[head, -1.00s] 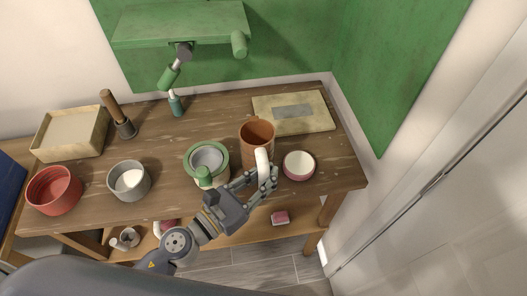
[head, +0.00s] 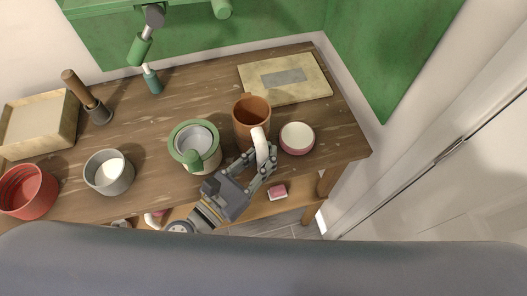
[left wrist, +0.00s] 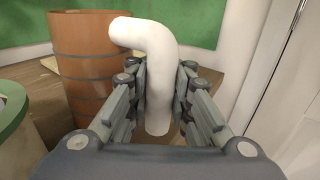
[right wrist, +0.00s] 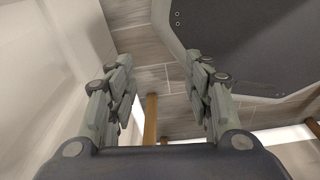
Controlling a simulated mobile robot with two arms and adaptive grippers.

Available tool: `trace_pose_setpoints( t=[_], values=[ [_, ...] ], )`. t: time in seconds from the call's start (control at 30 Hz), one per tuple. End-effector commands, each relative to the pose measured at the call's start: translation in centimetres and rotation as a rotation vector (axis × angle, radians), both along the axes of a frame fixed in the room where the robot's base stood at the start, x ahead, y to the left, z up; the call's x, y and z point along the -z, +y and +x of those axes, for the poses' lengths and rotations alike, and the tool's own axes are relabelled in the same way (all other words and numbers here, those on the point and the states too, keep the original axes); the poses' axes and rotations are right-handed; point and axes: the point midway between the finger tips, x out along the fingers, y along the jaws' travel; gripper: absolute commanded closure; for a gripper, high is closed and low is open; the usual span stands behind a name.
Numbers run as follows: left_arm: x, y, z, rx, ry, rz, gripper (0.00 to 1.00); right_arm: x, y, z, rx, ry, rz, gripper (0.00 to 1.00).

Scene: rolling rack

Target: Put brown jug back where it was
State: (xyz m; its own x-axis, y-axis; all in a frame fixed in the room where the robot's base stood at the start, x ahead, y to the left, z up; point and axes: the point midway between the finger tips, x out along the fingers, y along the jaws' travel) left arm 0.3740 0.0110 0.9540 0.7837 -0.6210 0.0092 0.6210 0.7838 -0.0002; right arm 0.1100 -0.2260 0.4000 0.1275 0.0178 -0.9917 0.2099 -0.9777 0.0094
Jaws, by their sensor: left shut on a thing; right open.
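The brown jug (head: 250,126), an orange-brown ribbed cylinder with a white curved handle (head: 262,148), is upright over the wooden workbench. It is between the green-rimmed pot (head: 181,145) and a pink bowl with a white inside (head: 297,139). My left gripper (head: 264,167) is shut on the handle. The left wrist view shows the white handle (left wrist: 157,85) between the fingers and the jug body (left wrist: 85,65) to the left. I cannot tell whether the jug's base touches the bench. My right gripper (right wrist: 160,85) is open and empty, away from the bench, over the floor.
A flat cream board (head: 309,82) lies behind the jug. A grey pot (head: 99,184), red bowl (head: 32,201), box (head: 70,125) and wooden-handled tool (head: 78,86) stand to the left. A small pink block (head: 277,191) is on the lower shelf. The bench's back middle is fairly clear.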

Motion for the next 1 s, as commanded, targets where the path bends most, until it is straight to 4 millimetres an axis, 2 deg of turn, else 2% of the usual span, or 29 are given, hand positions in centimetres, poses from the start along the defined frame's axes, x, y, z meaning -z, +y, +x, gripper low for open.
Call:
trace_pose_setpoints(
  t=[0.13, 0.17, 0.23, 0.27, 0.47, 0.83, 1.0],
  values=[
    [0.5, 0.0, 0.0, 0.000, -0.003, 0.000, 1.00, 0.7, -0.5, -1.2, -0.002, 0.018, -0.006, 0.53],
    [0.4, 0.0, 0.0, 0.000, -0.001, 0.001, 0.78, 0.5, -0.6, -1.6, -0.001, 0.024, -0.008, 0.53],
    [0.3, 0.0, 0.0, -0.001, -0.001, 0.001, 0.62, 0.5, -0.8, -2.6, -0.002, 0.039, -0.012, 0.53],
    [0.3, 0.0, 0.0, -0.001, -0.001, 0.001, 0.60, 0.6, -0.9, -2.9, -0.002, 0.044, -0.013, 0.53],
    [0.3, 0.0, 0.0, 0.000, -0.001, 0.001, 0.60, 0.6, -1.0, -3.4, -0.002, 0.051, -0.014, 0.53],
    [-0.2, 0.1, 0.0, -0.001, -0.001, 0.001, 0.60, 0.0, -1.1, -1.9, -0.003, 0.029, -0.015, 0.53],
    [0.7, 1.6, -2.0, 0.000, 0.002, 0.001, 0.60, 2.5, -1.1, -1.9, -0.003, 0.027, -0.014, 0.53]
  ],
)
